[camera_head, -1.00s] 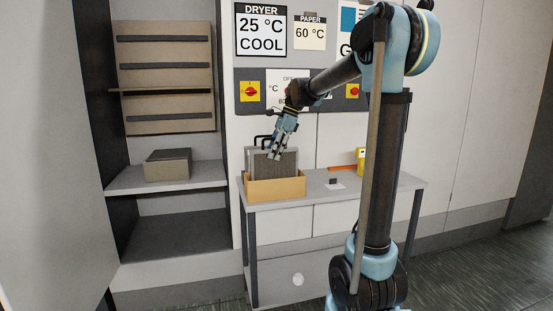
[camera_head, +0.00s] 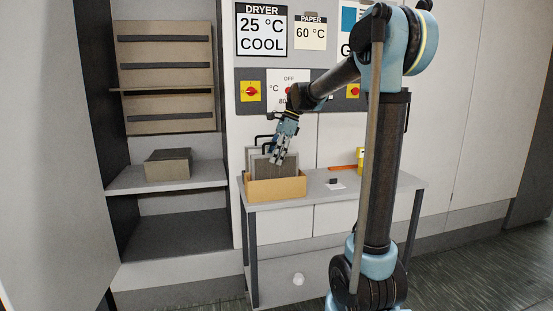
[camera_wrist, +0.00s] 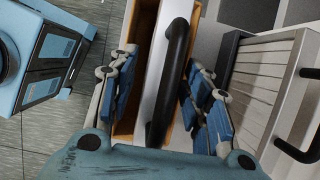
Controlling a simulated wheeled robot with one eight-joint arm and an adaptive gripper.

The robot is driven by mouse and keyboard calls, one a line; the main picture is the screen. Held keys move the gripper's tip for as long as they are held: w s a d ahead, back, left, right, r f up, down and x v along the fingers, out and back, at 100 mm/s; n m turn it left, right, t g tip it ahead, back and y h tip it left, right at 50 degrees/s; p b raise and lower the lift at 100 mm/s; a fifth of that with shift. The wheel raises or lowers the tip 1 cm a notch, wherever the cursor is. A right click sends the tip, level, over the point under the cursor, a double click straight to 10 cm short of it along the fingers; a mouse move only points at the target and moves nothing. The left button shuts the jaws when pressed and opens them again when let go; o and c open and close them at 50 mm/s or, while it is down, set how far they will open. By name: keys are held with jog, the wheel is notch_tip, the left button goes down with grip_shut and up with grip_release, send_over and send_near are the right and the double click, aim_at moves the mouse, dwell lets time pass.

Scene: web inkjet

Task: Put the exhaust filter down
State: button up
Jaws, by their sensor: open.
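A grey panel filter (camera_head: 268,170) stands upright in the open tan box (camera_head: 277,190) on the table, its lower part hidden by the box wall. My gripper (camera_head: 279,160) is above the box, pointing down. In the wrist view my gripper (camera_wrist: 163,62) is open, with its fingers on either side of the filter's black bar handle (camera_wrist: 173,80). Gaps show between handle and fingers. A second, pleated filter (camera_wrist: 262,85) with a black handle (camera_wrist: 300,112) lies to the right in the wrist view. No label tells which filter is the exhaust one.
The grey table (camera_head: 395,184) has free room right of the box, beside a small dark block (camera_head: 333,181) and a yellow item (camera_head: 360,158). At left, a shelf (camera_head: 122,180) holds a brown block (camera_head: 167,165). A control panel (camera_head: 300,90) is behind my arm.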

jog(key=v, duration=1.1)
jog(key=shift+d+r, duration=0.25)
jog(key=shift+r, duration=0.1)
jog(key=s+d+f+n+t+h, duration=0.1)
jog(key=s+d+f+n, duration=0.4)
jog(key=s+f, duration=0.5)
jog(key=s+d+f+n+t+h, duration=0.1)
jog(key=s+d+f+n, duration=0.4)
jog(key=s+f, duration=0.6)
jog(key=s+d+f+n+t+h, duration=0.1)
jog(key=s+d+f+n, duration=0.4)
jog(key=s+f, duration=0.5)
jog(key=shift+s+d+f+h, duration=0.35)
jog(key=shift+s+d+h, duration=0.25)
jog(key=shift+s+d, duration=0.5)
jog(key=shift+w+d, duration=0.1)
jog(key=shift+d, duration=0.05)
jog(key=shift+w+f, duration=0.2)
jog(key=shift+w, duration=0.2)
